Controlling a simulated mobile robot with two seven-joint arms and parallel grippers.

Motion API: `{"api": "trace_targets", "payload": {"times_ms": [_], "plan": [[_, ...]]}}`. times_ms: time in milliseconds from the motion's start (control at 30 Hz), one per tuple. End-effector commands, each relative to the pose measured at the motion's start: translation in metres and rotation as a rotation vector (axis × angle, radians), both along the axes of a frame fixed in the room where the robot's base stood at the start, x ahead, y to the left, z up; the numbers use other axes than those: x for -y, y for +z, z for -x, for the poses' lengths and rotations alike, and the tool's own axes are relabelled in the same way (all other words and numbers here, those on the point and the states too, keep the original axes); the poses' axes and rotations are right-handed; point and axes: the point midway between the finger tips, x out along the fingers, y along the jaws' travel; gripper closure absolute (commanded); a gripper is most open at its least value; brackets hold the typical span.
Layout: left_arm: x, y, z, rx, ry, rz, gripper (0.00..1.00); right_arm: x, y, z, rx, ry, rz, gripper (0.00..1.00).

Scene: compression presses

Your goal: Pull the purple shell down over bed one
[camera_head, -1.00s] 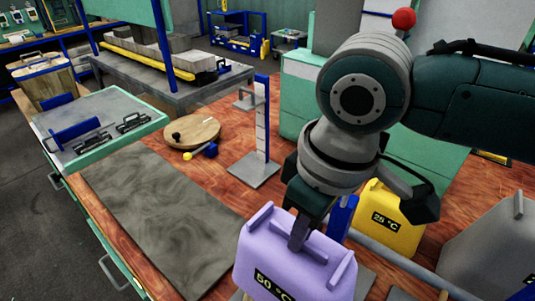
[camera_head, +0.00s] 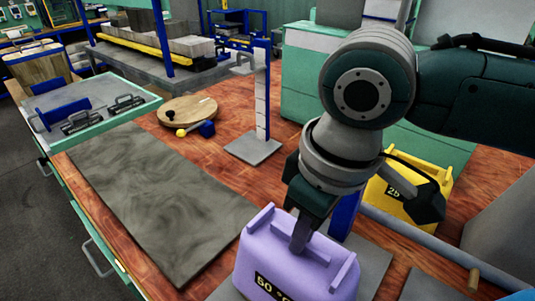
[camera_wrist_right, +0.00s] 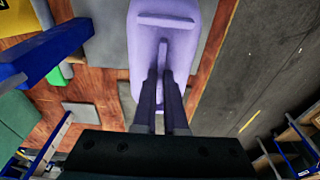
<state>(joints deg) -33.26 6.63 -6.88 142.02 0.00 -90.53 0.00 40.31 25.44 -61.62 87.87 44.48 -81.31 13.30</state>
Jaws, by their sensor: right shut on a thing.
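The purple shell (camera_head: 290,262), a rounded block with a black label and raised ribs on top, is at the bottom middle of the head view. It also fills the upper middle of the right wrist view (camera_wrist_right: 178,80). My right gripper (camera_head: 301,240) comes from above and is shut on the shell's middle rib. In the right wrist view both fingers (camera_wrist_right: 160,100) close on that rib. A flat grey plate (camera_head: 372,262) shows beside and beneath the shell. Whether the shell touches it, I cannot tell. Its lower edge is cut off. My left gripper is not in view.
A yellow shell (camera_head: 408,187) stands behind, partly hidden by my arm. A blue post (camera_head: 343,216) is close behind the purple shell. A grey bar (camera_head: 415,245) runs to the right. A dark stone slab (camera_head: 160,200) and a round wooden board (camera_head: 187,110) lie left.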

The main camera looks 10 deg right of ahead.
Motion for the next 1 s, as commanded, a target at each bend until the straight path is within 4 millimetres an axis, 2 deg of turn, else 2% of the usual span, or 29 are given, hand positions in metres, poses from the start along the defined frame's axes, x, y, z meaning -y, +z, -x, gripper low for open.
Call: {"api": "trace_targets", "payload": {"times_ms": [1000], "plan": [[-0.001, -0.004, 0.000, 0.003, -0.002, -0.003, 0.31, 0.000, -0.010, 0.000, 0.001, 0.000, -0.001, 1.00]]}}
